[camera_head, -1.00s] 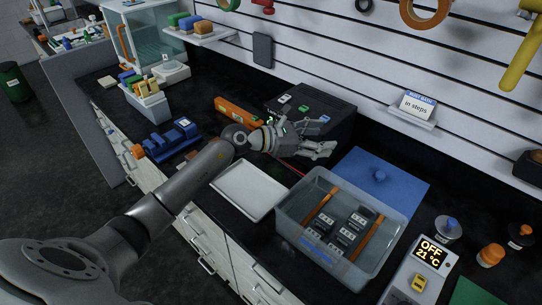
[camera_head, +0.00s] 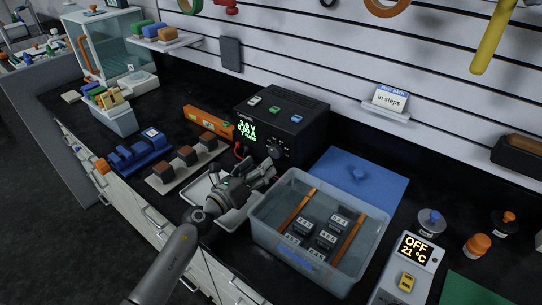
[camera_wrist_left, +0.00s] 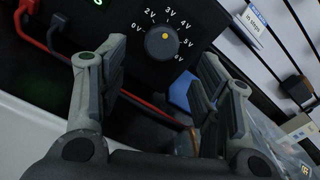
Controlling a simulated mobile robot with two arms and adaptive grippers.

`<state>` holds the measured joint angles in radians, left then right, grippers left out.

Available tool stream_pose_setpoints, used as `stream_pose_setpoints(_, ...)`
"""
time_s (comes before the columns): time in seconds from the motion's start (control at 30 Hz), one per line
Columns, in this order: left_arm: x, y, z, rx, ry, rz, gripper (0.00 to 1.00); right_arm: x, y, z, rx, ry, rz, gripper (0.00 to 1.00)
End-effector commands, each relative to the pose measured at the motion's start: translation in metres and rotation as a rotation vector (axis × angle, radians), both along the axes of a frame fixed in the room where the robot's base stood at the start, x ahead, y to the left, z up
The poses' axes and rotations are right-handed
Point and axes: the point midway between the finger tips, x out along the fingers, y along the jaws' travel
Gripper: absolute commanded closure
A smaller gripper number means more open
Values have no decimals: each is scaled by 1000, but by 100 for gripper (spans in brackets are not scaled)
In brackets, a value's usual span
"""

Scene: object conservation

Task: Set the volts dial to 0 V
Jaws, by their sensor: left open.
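The volts dial (camera_head: 275,150) is a round black knob on the front of a black power supply (camera_head: 310,120). In the left wrist view the dial (camera_wrist_left: 160,47) has an orange mark pointing up, near 4 V on a scale from 0 V to 6 V. The supply's green display (camera_head: 247,130) is lit; its digits are too small to read surely. My left gripper (camera_head: 262,174) is open and empty, in front of the supply and apart from the dial. In the left wrist view its fingers (camera_wrist_left: 160,78) stand either side below the dial. My right gripper is not in view.
A clear water tub (camera_head: 375,235) with dark labelled blocks stands to the right. A white tray (camera_head: 197,188) lies under my left gripper. Red and dark leads (camera_wrist_left: 60,45) plug in left of the dial. A blue lid (camera_head: 385,185) lies behind the tub.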

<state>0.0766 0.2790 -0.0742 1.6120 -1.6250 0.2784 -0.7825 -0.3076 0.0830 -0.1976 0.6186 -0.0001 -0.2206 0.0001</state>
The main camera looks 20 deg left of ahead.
Motion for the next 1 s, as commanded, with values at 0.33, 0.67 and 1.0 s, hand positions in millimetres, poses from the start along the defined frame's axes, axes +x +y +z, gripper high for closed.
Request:
stream_pose_setpoints(0.33, 52, -20, 0, -1, 0, -2, 41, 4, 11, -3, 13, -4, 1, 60)
stream_pose_setpoints(0.67, 61, -23, 0, 2, 0, -3, 41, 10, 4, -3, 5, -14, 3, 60)
stream_pose_setpoints(1.0, 61, -23, 0, 2, 0, -3, 69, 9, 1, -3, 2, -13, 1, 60)
